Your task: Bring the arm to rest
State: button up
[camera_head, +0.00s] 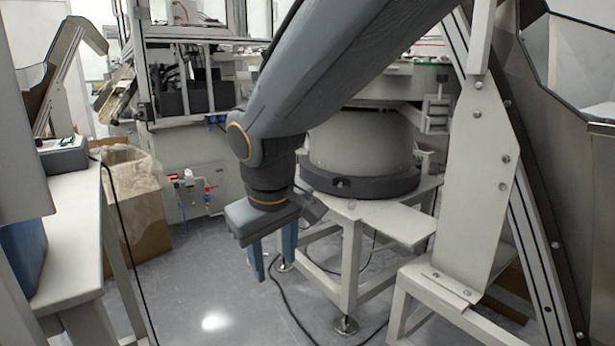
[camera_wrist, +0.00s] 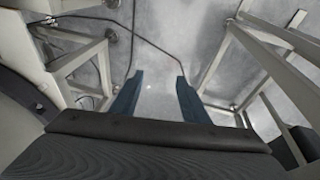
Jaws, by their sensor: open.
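My gripper (camera_head: 272,262) hangs from my grey arm near the middle of the head view, pointing down over the open floor. Its two blue fingers are apart with nothing between them.
A round grey feeder bowl (camera_head: 362,150) stands on a white metal frame (camera_head: 349,262) right of my gripper. A white bench (camera_head: 72,235) is at the left, with a cardboard box (camera_head: 133,200) behind it. Black cables (camera_head: 290,312) lie on the floor (camera_head: 215,285).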

jog(key=s+d+f+m+g, duration=0.1)
jog(key=s+d+f+g, duration=0.1)
jog(key=s+f, duration=0.45)
jog(key=s+d+f+g, duration=0.1)
jog(key=s+d+f, duration=0.2)
jog(key=s, duration=0.7)
jog(key=d+r+m+p, duration=0.3)
jog(key=d+r+p, duration=0.7)
jog(key=r+p, duration=0.3)
jog(key=d+r+m+p, duration=0.4)
jog(key=d+r+p, duration=0.6)
jog(key=r+p, duration=0.3)
jog(key=p, duration=0.3)
jog(key=shift+r+p, duration=0.3)
jog(key=shift+r, duration=0.05)
jog(key=shift+s+d, duration=0.1)
